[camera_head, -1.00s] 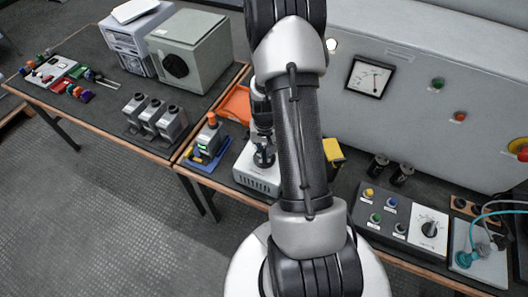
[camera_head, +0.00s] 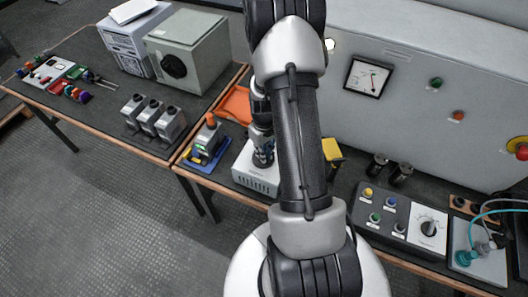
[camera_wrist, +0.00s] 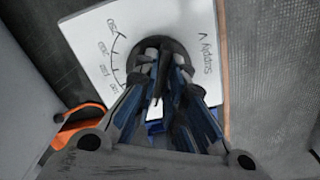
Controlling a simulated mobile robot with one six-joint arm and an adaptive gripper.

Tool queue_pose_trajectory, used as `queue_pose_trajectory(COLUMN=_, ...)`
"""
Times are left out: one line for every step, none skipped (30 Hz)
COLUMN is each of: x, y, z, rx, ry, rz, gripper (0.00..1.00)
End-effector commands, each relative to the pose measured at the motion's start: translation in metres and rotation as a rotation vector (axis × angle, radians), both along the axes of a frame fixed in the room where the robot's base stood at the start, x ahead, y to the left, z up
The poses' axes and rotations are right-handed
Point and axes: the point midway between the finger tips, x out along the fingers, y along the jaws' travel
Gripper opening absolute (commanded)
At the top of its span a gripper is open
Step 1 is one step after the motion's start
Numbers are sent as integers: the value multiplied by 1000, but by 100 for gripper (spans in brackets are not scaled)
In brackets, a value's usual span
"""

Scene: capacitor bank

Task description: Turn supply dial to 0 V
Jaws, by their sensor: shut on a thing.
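The supply dial (camera_wrist: 157,55) is a dark round knob on a white plate (camera_wrist: 84,45) printed "Supply V", with a curved scale on the left in the wrist view. The visible scale numbers run up to 250; its lower part is hidden behind my fingers. My gripper (camera_wrist: 160,72) is shut on the knob, one finger on each side. A thin white line shows between the fingers, pointing down in the picture. In the head view my gripper (camera_head: 263,154) is over the pale supply box (camera_head: 255,181), and the dial is hidden.
An orange tray (camera_head: 237,104) lies behind the box, and a blue-based device (camera_head: 206,146) stands to its left. A yellow object (camera_head: 332,149) is to the right, partly behind my arm. A panel meter (camera_head: 367,77) is on the grey cabinet. A control box (camera_head: 400,220) is at right.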

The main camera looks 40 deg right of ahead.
Motion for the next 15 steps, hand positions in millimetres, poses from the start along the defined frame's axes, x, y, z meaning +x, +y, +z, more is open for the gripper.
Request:
queue_pose_trajectory(x=0, y=0, z=0, rx=-1, ry=0, rz=10, gripper=0)
queue_pose_trajectory(x=0, y=0, z=0, rx=-1, ry=0, rz=12, gripper=0)
queue_pose_trajectory(x=0, y=0, z=0, rx=-1, ry=0, rz=13, gripper=0)
queue_pose_trajectory(x=0, y=0, z=0, rx=-1, ry=0, rz=14, gripper=0)
queue_pose_trajectory(x=0, y=0, z=0, rx=-1, ry=0, rz=14, gripper=0)
queue_pose_trajectory(x=0, y=0, z=0, rx=-1, ry=0, rz=15, gripper=0)
queue_pose_trajectory(x=0, y=0, z=0, rx=-1, ry=0, rz=15, gripper=0)
queue_pose_trajectory(x=0, y=0, z=0, rx=-1, ry=0, rz=15, gripper=0)
queue_pose_trajectory(x=0, y=0, z=0, rx=-1, ry=0, rz=15, gripper=0)
queue_pose_trajectory(x=0, y=0, z=0, rx=-1, ry=0, rz=15, gripper=0)
queue_pose_trajectory(x=0, y=0, z=0, rx=-1, ry=0, rz=15, gripper=0)
queue_pose_trajectory(x=0, y=0, z=0, rx=-1, ry=0, rz=15, gripper=12)
queue_pose_trajectory(x=0, y=0, z=0, rx=-1, ry=0, rz=15, gripper=14)
queue_pose_trajectory(x=0, y=0, z=0, rx=-1, ry=0, rz=15, gripper=16)
queue_pose_trajectory(x=0, y=0, z=0, rx=-1, ry=0, rz=14, gripper=18)
